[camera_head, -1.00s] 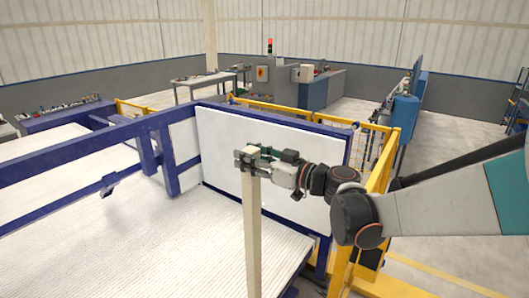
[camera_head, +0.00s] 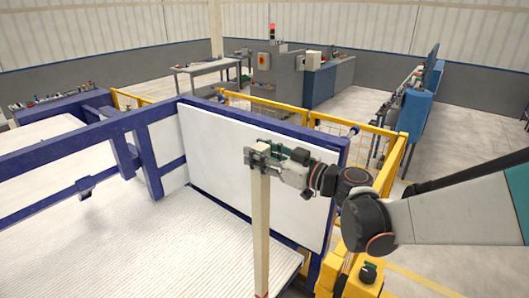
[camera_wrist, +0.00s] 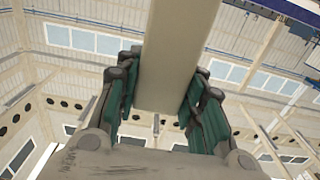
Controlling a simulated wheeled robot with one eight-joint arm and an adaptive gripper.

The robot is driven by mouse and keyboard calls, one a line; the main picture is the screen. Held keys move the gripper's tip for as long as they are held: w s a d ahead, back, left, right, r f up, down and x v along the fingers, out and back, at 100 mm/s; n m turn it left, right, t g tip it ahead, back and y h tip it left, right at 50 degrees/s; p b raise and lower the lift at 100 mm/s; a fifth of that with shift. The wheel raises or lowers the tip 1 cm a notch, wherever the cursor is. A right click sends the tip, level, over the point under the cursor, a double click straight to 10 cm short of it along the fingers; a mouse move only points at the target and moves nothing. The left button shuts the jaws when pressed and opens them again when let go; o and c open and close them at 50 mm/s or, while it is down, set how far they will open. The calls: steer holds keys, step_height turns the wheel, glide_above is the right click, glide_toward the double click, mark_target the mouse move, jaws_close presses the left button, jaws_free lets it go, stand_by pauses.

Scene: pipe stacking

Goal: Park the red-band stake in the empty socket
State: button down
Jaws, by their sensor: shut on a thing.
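My gripper (camera_head: 263,160) is shut on a pale cream stake (camera_head: 261,225) near its top end. The stake hangs upright below the gripper, and a bit of red (camera_head: 261,296) shows on it at the bottom edge of the head view. Its lower end is cut off there. In the wrist view the stake (camera_wrist: 175,50) runs between the two green-padded fingers (camera_wrist: 160,95). No empty socket can be made out in either view.
A white ribbed bed (camera_head: 150,240) with a blue frame (camera_head: 75,150) lies to the left. A white upright panel (camera_head: 225,165) stands behind the stake. Yellow railings (camera_head: 375,145) stand behind and right of the panel. Workbenches and machines stand farther back.

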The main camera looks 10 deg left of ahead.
steer(key=b, duration=0.8)
glide_above(265, 217)
steer(key=a, duration=0.2)
steer(key=f, duration=0.7)
steer(key=w+f, duration=0.1)
steer(key=f, duration=0.3)
steer(key=shift+d+f, duration=0.15)
steer(key=shift+f, duration=0.15)
steer(key=shift+f+b, duration=0.65)
steer(key=shift+f, duration=0.05)
steer(key=shift+s+f+b, duration=0.1)
steer(key=shift+f+b, duration=0.55)
steer(key=shift+b, duration=0.3)
steer(key=shift+f+b, duration=0.8)
steer(key=shift+f, duration=0.2)
steer(key=shift+f+b, duration=1.1)
steer(key=shift+b, duration=0.05)
steer(key=shift+f, duration=0.15)
steer(key=shift+d+f+b, duration=0.1)
steer(key=shift+f+b, duration=0.95)
steer(key=shift+b, duration=0.05)
